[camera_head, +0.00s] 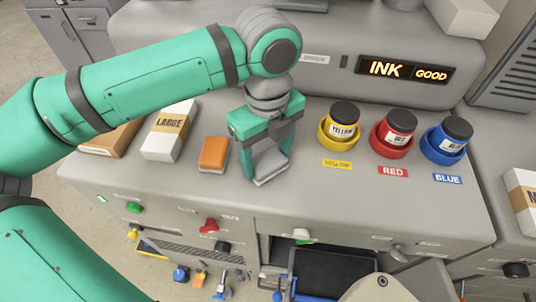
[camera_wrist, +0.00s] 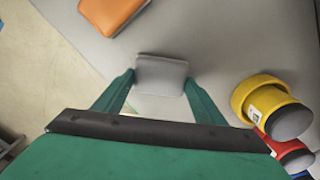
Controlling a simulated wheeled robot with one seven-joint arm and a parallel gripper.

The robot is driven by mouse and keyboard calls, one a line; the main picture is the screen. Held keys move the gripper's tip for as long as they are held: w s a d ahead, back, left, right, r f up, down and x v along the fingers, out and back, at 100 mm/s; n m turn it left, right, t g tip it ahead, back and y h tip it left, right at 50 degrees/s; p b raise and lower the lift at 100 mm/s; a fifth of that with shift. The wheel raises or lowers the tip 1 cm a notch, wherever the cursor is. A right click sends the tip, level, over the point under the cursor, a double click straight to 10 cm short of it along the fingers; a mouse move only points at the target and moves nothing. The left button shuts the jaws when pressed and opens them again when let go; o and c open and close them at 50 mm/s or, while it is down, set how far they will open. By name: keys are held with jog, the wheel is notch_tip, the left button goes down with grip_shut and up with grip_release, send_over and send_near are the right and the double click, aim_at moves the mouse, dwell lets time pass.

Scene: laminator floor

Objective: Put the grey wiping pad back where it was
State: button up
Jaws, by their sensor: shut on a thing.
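The grey wiping pad (camera_head: 269,164) is between the fingers of my gripper (camera_head: 268,172), over the front part of the grey machine top. It also shows in the wrist view (camera_wrist: 161,75), held between the two green fingertips (camera_wrist: 160,88). My gripper points down and is shut on the pad. Whether the pad touches the surface, I cannot tell. An orange pad (camera_head: 213,154) lies on the machine top just left of my gripper, and it shows at the upper left of the wrist view (camera_wrist: 110,12).
A white box marked LARGE (camera_head: 170,130) and a brown box (camera_head: 110,138) stand to the left. Yellow (camera_head: 340,126), red (camera_head: 393,134) and blue (camera_head: 447,141) ink jars stand in coloured holders to the right. A lit panel (camera_head: 406,70) reads INK GOOD. The front edge is close to my gripper.

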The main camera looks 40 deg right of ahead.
aim_at(267, 160)
jog(key=shift+f, duration=0.3)
jog(key=o, duration=0.9)
jog(key=shift+o, duration=0.2)
jog(key=shift+r, duration=0.1)
notch_tip(267, 160, up, 12)
dwell(0.3)
